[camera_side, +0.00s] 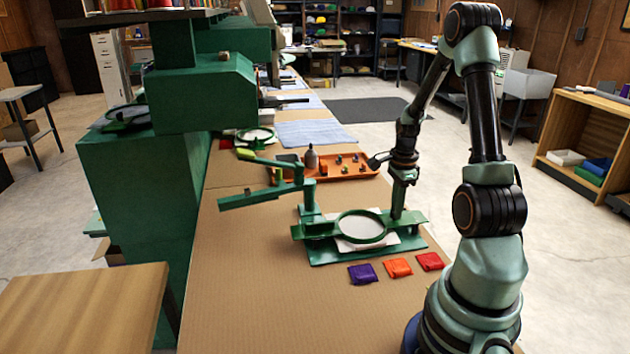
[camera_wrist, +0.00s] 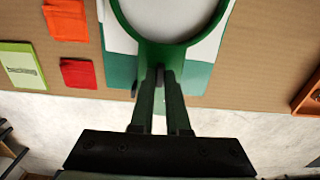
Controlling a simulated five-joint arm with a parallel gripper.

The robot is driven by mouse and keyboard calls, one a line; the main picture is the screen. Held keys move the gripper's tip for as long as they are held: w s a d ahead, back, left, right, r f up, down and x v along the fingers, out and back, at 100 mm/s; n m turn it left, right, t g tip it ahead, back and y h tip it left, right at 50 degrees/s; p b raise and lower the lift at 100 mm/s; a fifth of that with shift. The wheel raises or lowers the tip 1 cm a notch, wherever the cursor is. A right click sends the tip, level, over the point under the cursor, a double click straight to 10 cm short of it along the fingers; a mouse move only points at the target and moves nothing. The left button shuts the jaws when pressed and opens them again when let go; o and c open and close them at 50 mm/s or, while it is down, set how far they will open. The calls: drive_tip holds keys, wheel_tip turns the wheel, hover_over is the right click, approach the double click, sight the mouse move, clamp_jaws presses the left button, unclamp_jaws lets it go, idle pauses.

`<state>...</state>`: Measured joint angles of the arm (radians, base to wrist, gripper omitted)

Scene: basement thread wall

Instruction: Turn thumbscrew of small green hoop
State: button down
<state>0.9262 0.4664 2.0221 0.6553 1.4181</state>
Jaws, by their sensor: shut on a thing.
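The small green hoop (camera_side: 388,228) is a ring around white fabric, set on a green stand (camera_side: 325,256) on the cardboard-covered bench. In the wrist view the hoop (camera_wrist: 215,22) shows at the top, with its near end running down to my gripper. My gripper (camera_wrist: 160,78) points down at the right end of the hoop in the side view (camera_side: 400,213). Its fingers are close together, shut on the thumbscrew (camera_wrist: 159,75), of which only a small dark part shows between the tips. The rest of the thumbscrew is hidden by the fingers.
Purple (camera_side: 362,274), orange (camera_side: 398,267) and red (camera_side: 430,261) packets lie in front of the stand. An orange tray (camera_side: 340,172) with small items and a bottle (camera_side: 311,158) stand behind it. A green machine arm (camera_side: 262,195) reaches in from the left.

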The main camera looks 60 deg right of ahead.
idle(0.5)
drive_tip(key=c, duration=0.9)
unclamp_jaws()
drive_tip(key=shift+r, duration=0.1)
wheel_tip(320, 180, up, 12)
drive_tip(key=shift+f, duration=0.1)
